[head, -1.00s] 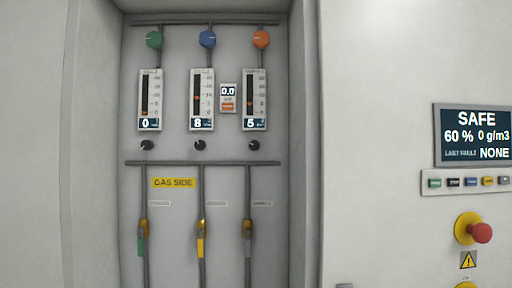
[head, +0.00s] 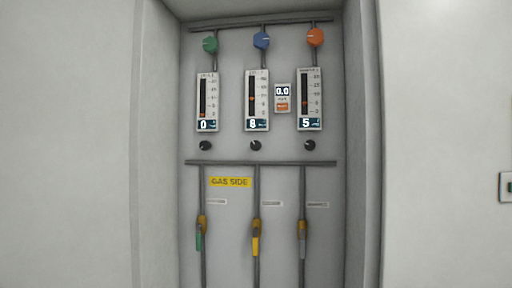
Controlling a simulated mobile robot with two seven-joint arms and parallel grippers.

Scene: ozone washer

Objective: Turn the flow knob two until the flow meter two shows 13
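Three flow meters hang side by side in a grey recess in the head view. The middle one, flow meter two (head: 257,100), has a blue digital readout showing 8 and a red mark partway up its scale. Below it is a small black knob (head: 256,146), and above it a blue knob (head: 261,40). I cannot tell for certain which of these is flow knob two. The left meter (head: 207,102) shows 0 and the right meter (head: 310,100) shows 5. Neither of my grippers is in view.
Green (head: 210,44) and orange (head: 315,37) knobs sit beside the blue one. Pipes with lever valves (head: 256,238) run below a yellow GAS SIDE label (head: 230,182). Recess walls flank the panel.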

